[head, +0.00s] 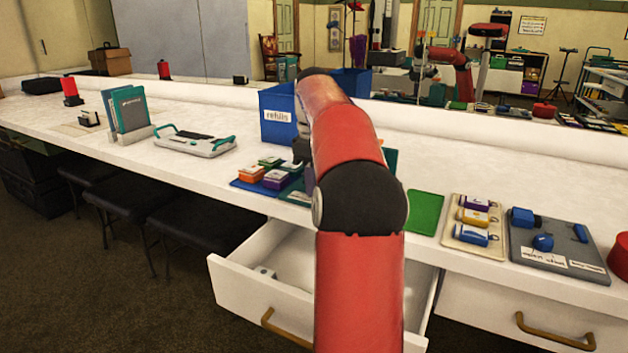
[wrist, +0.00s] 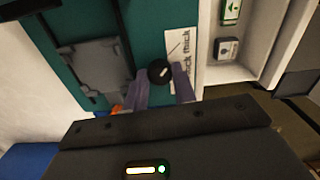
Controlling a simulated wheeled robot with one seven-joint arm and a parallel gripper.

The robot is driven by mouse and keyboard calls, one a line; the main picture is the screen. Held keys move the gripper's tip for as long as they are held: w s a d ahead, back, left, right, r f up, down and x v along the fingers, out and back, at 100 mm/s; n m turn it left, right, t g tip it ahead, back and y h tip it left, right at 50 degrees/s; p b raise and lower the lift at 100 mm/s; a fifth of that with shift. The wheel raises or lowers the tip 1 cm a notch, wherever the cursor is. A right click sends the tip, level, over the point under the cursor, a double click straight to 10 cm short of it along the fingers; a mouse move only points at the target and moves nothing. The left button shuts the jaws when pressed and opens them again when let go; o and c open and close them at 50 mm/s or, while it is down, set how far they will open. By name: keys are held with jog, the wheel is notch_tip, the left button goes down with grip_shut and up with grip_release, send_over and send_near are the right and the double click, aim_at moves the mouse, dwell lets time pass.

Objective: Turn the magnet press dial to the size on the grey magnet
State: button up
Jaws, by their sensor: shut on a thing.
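The magnet press (wrist: 135,30) is teal with a grey plate (wrist: 92,65) in the wrist view. Its round black dial (wrist: 158,70) has a short white mark, tilted toward the right. A white label (wrist: 180,48) beside the dial carries a line and words; one looks like "thick". My gripper (wrist: 163,88) has its purple fingers on either side of the dial and is shut on it. In the head view my red arm hides the gripper and most of the press. I cannot make out a grey magnet with a readable size.
A blue tray (head: 246,184) with several coloured boxes and a blue "refills" bin (head: 275,130) stand left of my arm. A green mat (head: 425,212) and a tray of tags (head: 461,246) lie right.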

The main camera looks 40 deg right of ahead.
jog(key=shift+n, duration=0.8)
jog(key=o, duration=1)
